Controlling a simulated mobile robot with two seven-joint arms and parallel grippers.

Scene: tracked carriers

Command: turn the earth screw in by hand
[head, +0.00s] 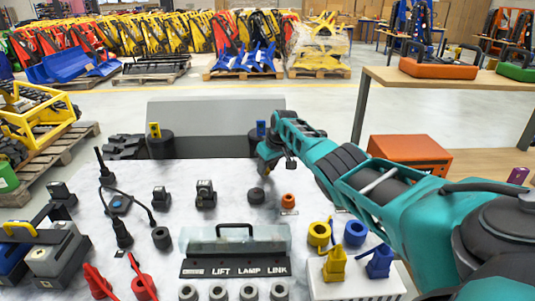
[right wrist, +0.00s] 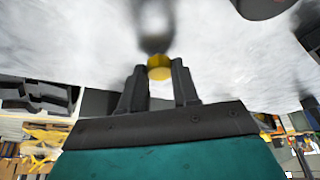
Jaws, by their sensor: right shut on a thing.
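My right gripper (head: 272,160) reaches in from the right over the back part of the white marbled worktop, below a blue-topped post (head: 261,129). In the right wrist view its two dark fingers (right wrist: 159,72) are shut on a small round yellow piece (right wrist: 159,73), which looks like the earth screw's head. A blurred dark, rounded form (right wrist: 154,22) lies just beyond it. In the head view the screw is hidden by my gripper, and how deep it sits cannot be told. My left gripper is not in view.
The worktop (head: 225,170) holds black connectors, cables, rings and a "LIFT LAMP LINK" panel (head: 236,267). Yellow and blue plugs (head: 335,264) stand on a white block at front right. A grey panel (head: 215,112) rises behind. A wooden bench (head: 440,80) is at right.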

